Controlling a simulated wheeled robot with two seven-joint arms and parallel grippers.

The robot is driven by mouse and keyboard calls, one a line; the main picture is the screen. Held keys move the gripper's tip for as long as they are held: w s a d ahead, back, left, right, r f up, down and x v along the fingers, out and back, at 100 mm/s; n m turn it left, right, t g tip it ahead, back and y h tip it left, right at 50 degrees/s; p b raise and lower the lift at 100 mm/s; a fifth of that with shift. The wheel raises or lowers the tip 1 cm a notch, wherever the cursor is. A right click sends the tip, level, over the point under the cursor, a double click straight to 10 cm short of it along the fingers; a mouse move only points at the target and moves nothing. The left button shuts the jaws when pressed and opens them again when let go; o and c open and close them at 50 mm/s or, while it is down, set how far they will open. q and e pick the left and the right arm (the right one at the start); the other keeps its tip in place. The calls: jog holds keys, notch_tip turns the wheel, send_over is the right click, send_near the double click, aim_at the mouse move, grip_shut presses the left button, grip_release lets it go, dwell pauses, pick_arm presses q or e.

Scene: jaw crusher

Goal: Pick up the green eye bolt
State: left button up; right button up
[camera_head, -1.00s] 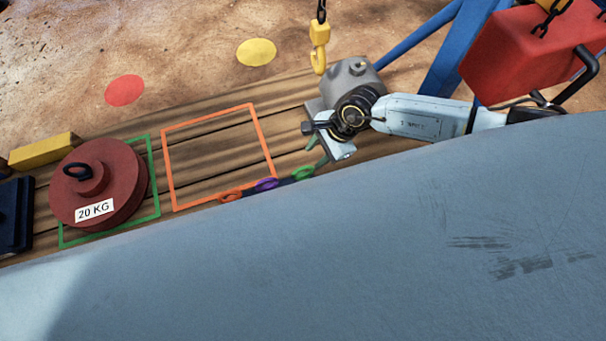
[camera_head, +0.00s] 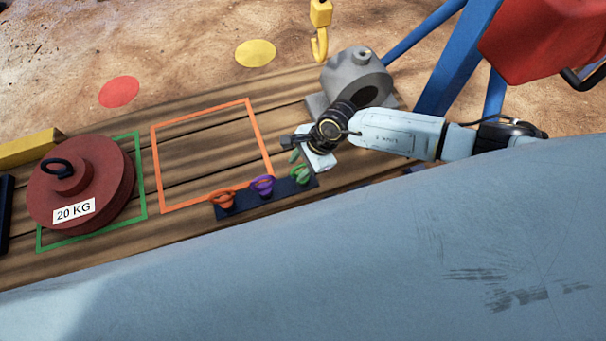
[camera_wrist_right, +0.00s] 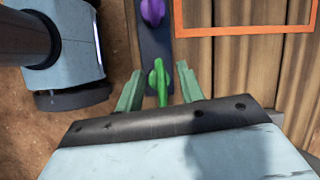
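The green eye bolt (camera_head: 300,174) stands at the right end of a dark rack (camera_head: 240,207). A purple eye bolt (camera_head: 263,186) is in the middle and an orange one (camera_head: 222,199) at the left. My right gripper (camera_head: 297,162) is just over the green bolt, partly covering it. In the right wrist view, the green eye bolt (camera_wrist_right: 158,84) lies between the two green fingers of the open right gripper (camera_wrist_right: 160,72), with a gap on both sides. The purple bolt (camera_wrist_right: 152,11) shows beyond it. My left gripper is not in view.
A grey machine part (camera_head: 352,75) stands close behind my right wrist. An orange square outline (camera_head: 160,175) on the planks is empty. A red 20 KG weight (camera_head: 85,185) stands in a green outline at left. A yellow hook (camera_head: 320,45) hangs above.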

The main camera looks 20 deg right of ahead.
jog(key=shift+f+b, duration=0.35)
jog(key=shift+f, duration=0.6)
grip_shut()
jog(key=shift+f, duration=0.1)
